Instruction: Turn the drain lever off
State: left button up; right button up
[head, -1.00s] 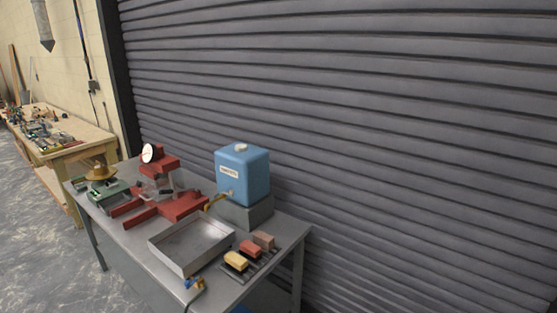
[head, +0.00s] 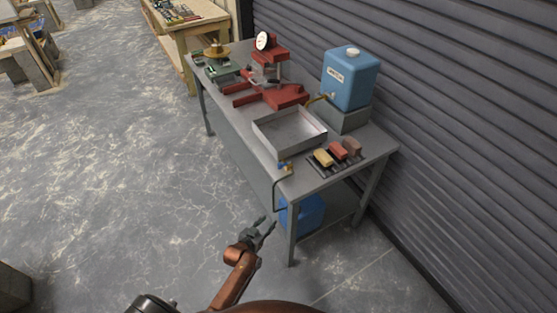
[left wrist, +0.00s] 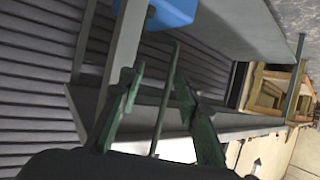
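The drain valve with its small blue lever (head: 284,166) sits at the near edge of the grey table, below the corner of the metal tray (head: 262,137). It is too small to tell which way the lever points. A dark hose (head: 275,190) runs down from it towards a blue tub (head: 306,213) under the table. My left gripper (head: 267,222) is open and empty, below and in front of the valve, apart from it. In the left wrist view its green fingers (left wrist: 160,82) are spread. The lever cannot be made out there. My right gripper is not in view.
On the grey table (head: 235,120) stand a blue tank (head: 350,79), a red press (head: 275,95) and several coloured blocks beside the tray. A table leg (head: 292,237) is near my left gripper. A ribbed shutter (head: 450,120) is behind.

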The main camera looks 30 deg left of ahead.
aim_at(279, 165)
pick_arm(q)
jog(key=w+r+t, duration=0.1)
jog(key=w+r, duration=0.2)
jog(key=r, duration=0.4)
jog(key=w+a+r+t+p, duration=0.1)
jog(key=w+r+t, duration=0.1)
jog(key=r, duration=0.5)
jog(key=w+a+r+t, duration=0.1)
jog(key=w+r, duration=0.4)
jog(key=r, duration=0.3)
jog(key=shift+a+n+t+y+p, duration=0.2)
jog(key=shift+n+t+y+p, duration=0.2)
jog(key=shift+w+a+f, duration=0.1)
jog(key=shift+w+a, duration=0.05)
jog(key=shift+w, duration=3.4)
jog(key=shift+c, duration=0.6)
grip_shut()
